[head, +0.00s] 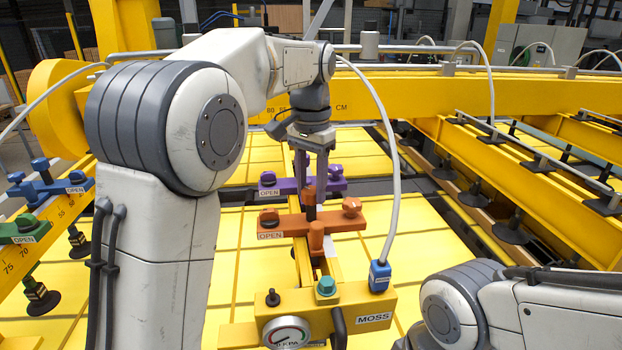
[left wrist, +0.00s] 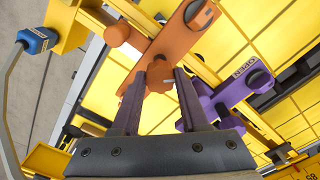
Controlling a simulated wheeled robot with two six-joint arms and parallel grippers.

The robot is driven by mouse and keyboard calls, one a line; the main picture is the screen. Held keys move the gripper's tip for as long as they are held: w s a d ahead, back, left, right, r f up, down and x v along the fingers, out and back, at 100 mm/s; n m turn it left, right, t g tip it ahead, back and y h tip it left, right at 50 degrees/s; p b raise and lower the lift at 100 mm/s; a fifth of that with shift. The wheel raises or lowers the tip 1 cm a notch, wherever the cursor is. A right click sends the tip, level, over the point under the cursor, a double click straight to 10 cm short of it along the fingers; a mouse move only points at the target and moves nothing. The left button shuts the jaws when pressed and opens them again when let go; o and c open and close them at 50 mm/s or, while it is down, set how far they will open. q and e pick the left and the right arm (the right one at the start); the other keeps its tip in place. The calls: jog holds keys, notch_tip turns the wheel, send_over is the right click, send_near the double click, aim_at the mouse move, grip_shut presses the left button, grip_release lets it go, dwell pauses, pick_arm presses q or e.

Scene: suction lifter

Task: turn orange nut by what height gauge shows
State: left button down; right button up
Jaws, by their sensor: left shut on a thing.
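My left gripper (head: 310,192) comes down from above onto the orange bracket (head: 285,226). Its dark fingers are shut on the orange nut (left wrist: 160,74), a small lobed knob between the fingertips in the left wrist view. The bracket (left wrist: 178,45) has other orange knobs at its ends and an OPEN label at its left in the head view. No separate height gauge can be made out for certain; a numbered cm scale (head: 275,110) runs along the far yellow beam. My right gripper is not in view; only part of its arm shows at the lower right.
A purple bracket (head: 328,185) stands just behind the orange one; blue (head: 47,189) and green (head: 24,230) brackets are at the left. In front is a yellow MOSS block (head: 345,302) with a round KPA dial (head: 287,333). A pale hose (head: 394,190) arcs close right of the gripper.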

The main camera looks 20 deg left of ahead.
aim_at(311, 190)
pick_arm(q)
jog(key=n+p, duration=0.1)
jog(key=n, duration=0.3)
jog(key=shift+r+n+p, duration=0.15)
jog(key=shift+n+p, duration=0.75)
jog(key=shift+n, duration=1.6)
jog(key=shift+w, duration=0.1)
jog(key=shift+c, duration=2.1)
grip_release()
jog(key=shift+r, duration=0.3)
notch_tip(311, 190, up, 10)
jog(key=shift+f+b, duration=0.15)
jog(key=shift+b, duration=0.2)
